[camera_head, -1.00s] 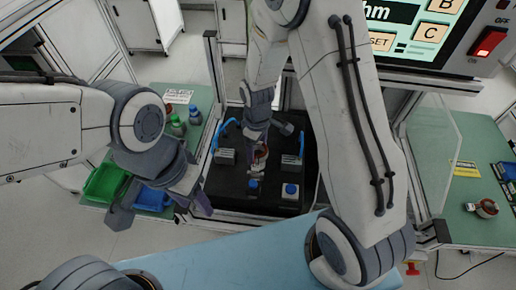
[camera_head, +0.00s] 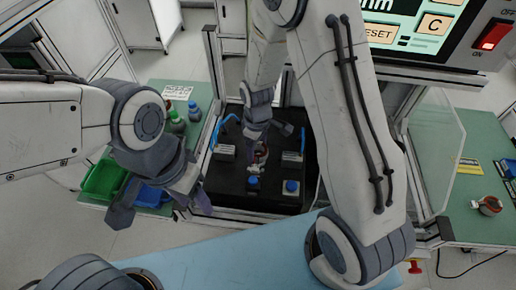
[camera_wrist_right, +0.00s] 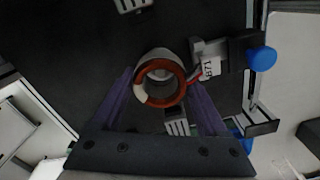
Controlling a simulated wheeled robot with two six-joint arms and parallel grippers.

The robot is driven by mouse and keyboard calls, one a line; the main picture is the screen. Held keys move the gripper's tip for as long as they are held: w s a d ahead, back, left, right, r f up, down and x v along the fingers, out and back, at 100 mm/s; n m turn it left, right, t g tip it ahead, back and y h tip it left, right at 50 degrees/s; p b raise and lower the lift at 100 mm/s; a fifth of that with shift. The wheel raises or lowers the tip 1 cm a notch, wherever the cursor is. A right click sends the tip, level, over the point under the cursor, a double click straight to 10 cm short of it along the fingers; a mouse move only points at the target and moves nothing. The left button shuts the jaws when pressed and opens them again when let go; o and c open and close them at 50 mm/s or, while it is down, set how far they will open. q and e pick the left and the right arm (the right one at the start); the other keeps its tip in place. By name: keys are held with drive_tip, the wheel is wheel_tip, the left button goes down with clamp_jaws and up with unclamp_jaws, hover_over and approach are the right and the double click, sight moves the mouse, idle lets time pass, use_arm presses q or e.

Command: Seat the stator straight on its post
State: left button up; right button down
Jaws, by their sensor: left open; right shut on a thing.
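The stator (camera_wrist_right: 160,78) is a grey cylinder with a copper-orange ring and one pale section on the end facing the wrist camera. My right gripper (camera_wrist_right: 162,100) is shut on it, with one purple finger on each side. In the head view, my right gripper (camera_head: 258,162) is low over the black fixture (camera_head: 225,188), and the stator there is small and partly hidden. I cannot make out the post or whether the stator is around it. My left gripper (camera_head: 162,210) is open and empty, left of the fixture.
Blue buttons (camera_head: 291,186) stand at the fixture's front, with grey blocks (camera_head: 292,158) and blue hoses at its sides. Green (camera_head: 103,180) and blue bins and bottles (camera_head: 178,125) are on the left bench. A similar copper-ringed part (camera_head: 489,206) lies on the right bench.

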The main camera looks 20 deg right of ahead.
drive_tip(key=shift+f, duration=0.35)
idle(0.3)
drive_tip(key=shift+f+b, duration=0.35)
drive_tip(key=shift+b, duration=0.1)
unclamp_jaws()
wheel_tip(320, 180, up, 10)
drive_tip(key=b, duration=0.1)
drive_tip(key=shift+r, duration=0.25)
idle(0.8)
